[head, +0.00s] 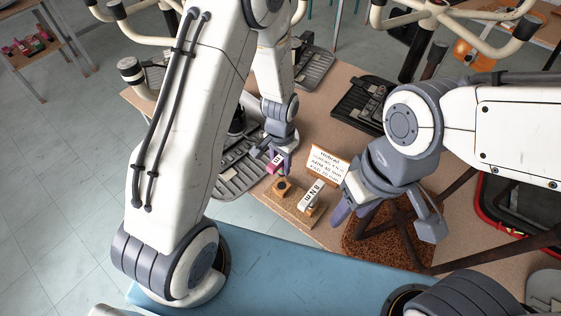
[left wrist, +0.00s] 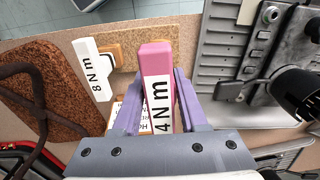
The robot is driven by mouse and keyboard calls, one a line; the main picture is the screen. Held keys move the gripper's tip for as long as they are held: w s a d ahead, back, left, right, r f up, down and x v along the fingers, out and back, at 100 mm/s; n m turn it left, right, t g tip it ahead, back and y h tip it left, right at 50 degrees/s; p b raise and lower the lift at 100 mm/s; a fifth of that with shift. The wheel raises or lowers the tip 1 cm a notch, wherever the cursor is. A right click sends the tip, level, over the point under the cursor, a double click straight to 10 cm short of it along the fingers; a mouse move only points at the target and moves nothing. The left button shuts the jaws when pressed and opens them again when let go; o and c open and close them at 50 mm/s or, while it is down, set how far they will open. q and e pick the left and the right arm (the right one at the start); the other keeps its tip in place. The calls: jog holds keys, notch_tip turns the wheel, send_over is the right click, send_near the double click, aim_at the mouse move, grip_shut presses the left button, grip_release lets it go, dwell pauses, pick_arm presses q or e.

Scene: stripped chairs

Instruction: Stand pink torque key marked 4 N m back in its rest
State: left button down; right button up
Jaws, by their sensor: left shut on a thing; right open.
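The pink torque key marked 4 N m (left wrist: 155,58) is between the fingers of my left gripper (head: 281,158), which is shut on it. It also shows in the head view (head: 273,164), partly hidden by the fingers. The wooden rest block with a dark, empty socket (head: 281,187) sits on a cork strip (head: 292,212), just below the held key in the picture. Beside it stands a white key marked 8 N m (head: 312,195), also in the left wrist view (left wrist: 92,68). My right gripper (head: 388,217) is open and empty, above a brown textured pad.
A printed sign (head: 327,164) stands behind the rest. The brown textured pad (head: 362,244) with dark bars over it lies to the right. Grey ribbed plates (head: 238,170) lie to the left. A blue surface (head: 290,275) is at the front.

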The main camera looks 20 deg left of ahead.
aim_at(281, 175)
pick_arm(q)
jog(key=shift+f+b, duration=1.75)
jog(key=shift+f, duration=0.8)
jog(key=shift+f, duration=0.2)
jog(key=shift+f+b, duration=1.35)
jog(key=shift+f, duration=0.45)
jog(key=shift+c, duration=1.8)
grip_release()
jog(key=shift+r, duration=0.1)
notch_tip(281, 175, up, 10)
jog(key=shift+r+b, duration=0.25)
jog(key=shift+b, duration=0.2)
jog(key=s+d+r+m, duration=0.1)
jog(key=s+d+r, duration=0.1)
jog(key=s+r, duration=0.2)
jog(key=s+d+r+m, duration=0.1)
jog(key=s+d+r, duration=0.2)
jog(key=s, duration=0.6)
jog(key=s+d+r+m+h, duration=0.1)
jog(key=s+d+r, duration=0.2)
jog(key=s+r, duration=0.2)
jog(key=shift+s+r, duration=0.35)
jog(key=shift+s, duration=0.7)
